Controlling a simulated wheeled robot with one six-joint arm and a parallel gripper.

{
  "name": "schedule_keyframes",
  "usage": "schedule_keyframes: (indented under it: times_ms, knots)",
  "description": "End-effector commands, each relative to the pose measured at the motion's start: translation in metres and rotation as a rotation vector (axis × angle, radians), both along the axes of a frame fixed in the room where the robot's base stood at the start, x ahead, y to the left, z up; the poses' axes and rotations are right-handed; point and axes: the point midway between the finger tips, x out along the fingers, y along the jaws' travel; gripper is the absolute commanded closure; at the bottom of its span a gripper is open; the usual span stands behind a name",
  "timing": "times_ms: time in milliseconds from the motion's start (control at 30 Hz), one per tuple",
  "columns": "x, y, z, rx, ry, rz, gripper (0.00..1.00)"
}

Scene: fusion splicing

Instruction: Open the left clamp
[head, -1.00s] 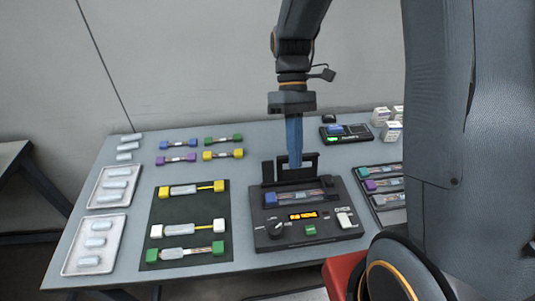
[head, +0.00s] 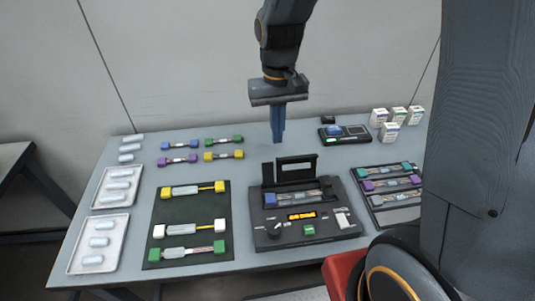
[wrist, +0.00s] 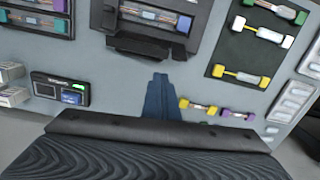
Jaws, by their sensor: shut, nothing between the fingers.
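The dark splicer (head: 345,222) stands at the front middle of the table, with its wide lid (head: 311,166) raised. A small dark plate (head: 267,173) stands upright at the left end of its working area; it looks like the left clamp, standing open. A blue-ended fibre piece (head: 271,199) lies across the splicer. My gripper (head: 278,139) hangs above and behind the splicer, apart from it, with its blue fingers together and empty. In the wrist view the fingers (wrist: 160,80) point toward the splicer (wrist: 150,45), and the clamp's details are too small to tell.
A dark mat (head: 190,207) with several fibre pieces lies left of the splicer. White trays (head: 122,233) are farther left. A rack (head: 390,210) with fibre pieces stands at the right. A small device (head: 344,134) and white boxes (head: 389,132) are behind. Bare table surrounds the splicer's back.

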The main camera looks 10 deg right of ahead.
Motion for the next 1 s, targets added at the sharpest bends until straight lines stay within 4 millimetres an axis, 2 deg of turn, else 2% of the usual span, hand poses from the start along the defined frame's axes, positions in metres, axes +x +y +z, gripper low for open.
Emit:
schedule_keyframes:
  times_ms: [133,333,933,967,1000]
  knots:
    - [0.022,0.022,0.009,0.001,-0.049,-0.066,1.0]
    - [0.029,0.027,0.002,0.002,-0.063,-0.094,1.0]
    - [0.029,0.026,-0.089,0.002,-0.06,-0.092,1.0]
    - [0.03,0.026,-0.092,0.002,-0.061,-0.092,1.0]
    - [0.021,0.027,-0.085,0.002,-0.062,-0.091,1.0]
